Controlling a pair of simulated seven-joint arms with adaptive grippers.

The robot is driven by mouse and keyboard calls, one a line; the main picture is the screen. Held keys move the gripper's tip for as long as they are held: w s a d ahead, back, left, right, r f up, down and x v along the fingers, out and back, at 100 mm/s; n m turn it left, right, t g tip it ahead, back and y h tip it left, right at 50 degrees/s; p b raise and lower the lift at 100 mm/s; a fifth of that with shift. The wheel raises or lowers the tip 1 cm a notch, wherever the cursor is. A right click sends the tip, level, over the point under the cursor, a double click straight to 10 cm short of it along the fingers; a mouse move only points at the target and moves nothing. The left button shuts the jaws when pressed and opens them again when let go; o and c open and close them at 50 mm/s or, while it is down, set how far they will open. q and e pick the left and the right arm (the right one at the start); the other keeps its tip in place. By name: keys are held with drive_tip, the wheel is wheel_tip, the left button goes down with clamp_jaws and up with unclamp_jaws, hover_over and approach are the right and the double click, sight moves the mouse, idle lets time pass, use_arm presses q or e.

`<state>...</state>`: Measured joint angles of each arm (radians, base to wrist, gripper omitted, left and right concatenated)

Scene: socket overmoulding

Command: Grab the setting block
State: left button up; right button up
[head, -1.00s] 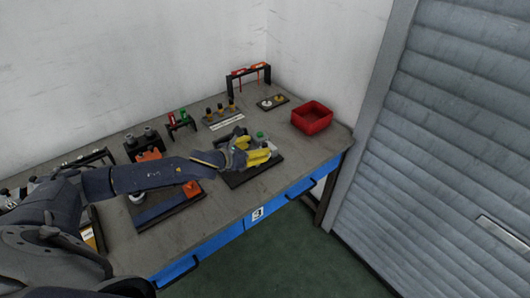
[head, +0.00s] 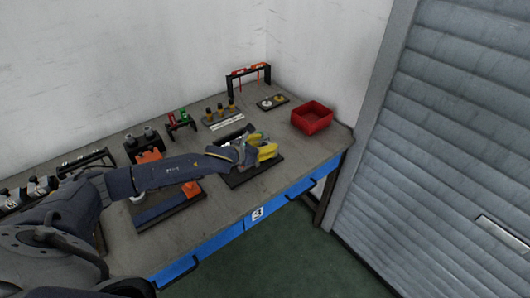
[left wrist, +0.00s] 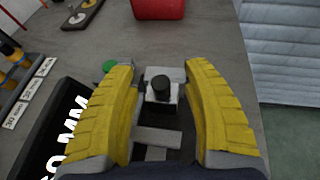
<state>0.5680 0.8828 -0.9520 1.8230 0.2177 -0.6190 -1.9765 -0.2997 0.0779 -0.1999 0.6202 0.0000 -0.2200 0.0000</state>
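My left gripper (head: 266,152) has yellow fingers and is over the black plate (head: 240,180) at the right part of the bench. In the left wrist view its fingers (left wrist: 160,68) stand apart, one on each side of a small grey-white block with a black knob on top (left wrist: 161,93), which seems to be the setting block. A gap shows between each finger and this block. Grey bars (left wrist: 157,137) lie nearer the palm. In the head view the fingers mostly hide the block. My right gripper is not in view.
A red bin (head: 312,118) stands to the right, behind the gripper. A dark tray with round parts (head: 272,102) and a black stand with red tools (head: 248,77) are at the back. A green round part (left wrist: 110,66) is close to the left finger. The front right bench is clear.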

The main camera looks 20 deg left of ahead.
use_arm(q)
clamp_jaws()
drive_tip(key=shift+f, duration=0.1)
drive_tip(key=shift+s, duration=0.1)
idle(0.3)
